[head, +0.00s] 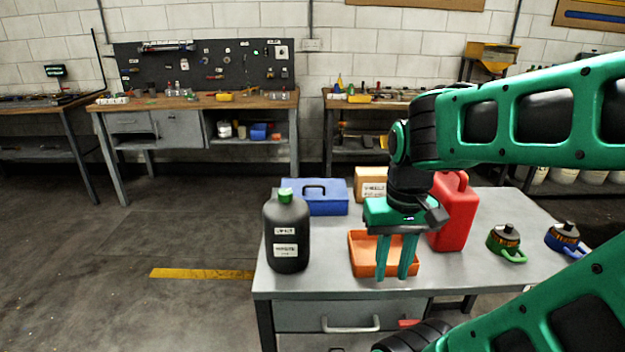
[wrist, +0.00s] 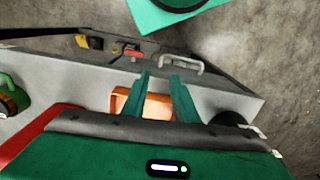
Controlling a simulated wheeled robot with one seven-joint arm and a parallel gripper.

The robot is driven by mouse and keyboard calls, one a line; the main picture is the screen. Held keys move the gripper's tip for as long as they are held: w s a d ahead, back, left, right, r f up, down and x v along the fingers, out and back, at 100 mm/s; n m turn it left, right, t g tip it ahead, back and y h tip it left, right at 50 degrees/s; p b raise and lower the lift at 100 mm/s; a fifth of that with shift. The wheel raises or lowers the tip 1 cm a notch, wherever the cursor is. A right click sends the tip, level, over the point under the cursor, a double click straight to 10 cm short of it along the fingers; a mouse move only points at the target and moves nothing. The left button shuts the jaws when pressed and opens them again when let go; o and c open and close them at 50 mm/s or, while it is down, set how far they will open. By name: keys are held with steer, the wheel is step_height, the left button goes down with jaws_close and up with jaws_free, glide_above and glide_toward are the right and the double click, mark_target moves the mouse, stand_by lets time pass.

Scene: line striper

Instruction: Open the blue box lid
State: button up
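The blue box (head: 330,203) stands at the back left of the grey table in the head view. Its lid looks shut, with a dark handle on top. A black bottle in front hides part of its left side. The box does not show in the wrist view. My gripper (head: 393,277) points down over the orange tray, to the right of and nearer than the box. Its two green fingers are apart with nothing between them. They also show in the wrist view (wrist: 161,78).
A black bottle (head: 286,232) with a green cap stands at the front left. The orange tray (head: 356,265) also shows in the wrist view (wrist: 157,108).

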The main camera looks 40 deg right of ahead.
steer(key=w+d+r+n+t, duration=0.1)
steer(key=w+d+r+n, duration=0.1)
steer(key=w+r+n, duration=0.35)
steer(key=w+d+r+n, duration=0.2)
steer(key=w, duration=0.7)
steer(key=n+t+h, duration=0.1)
steer(key=n, duration=0.9)
glide_toward(315, 186)
steer(key=f, duration=0.2)
steer(key=w+f, duration=0.1)
steer(key=f, duration=0.4)
steer(key=shift+w+d, duration=0.25)
steer(key=shift+d, duration=0.15)
jaws_close()
steer(key=shift+h, duration=0.3)
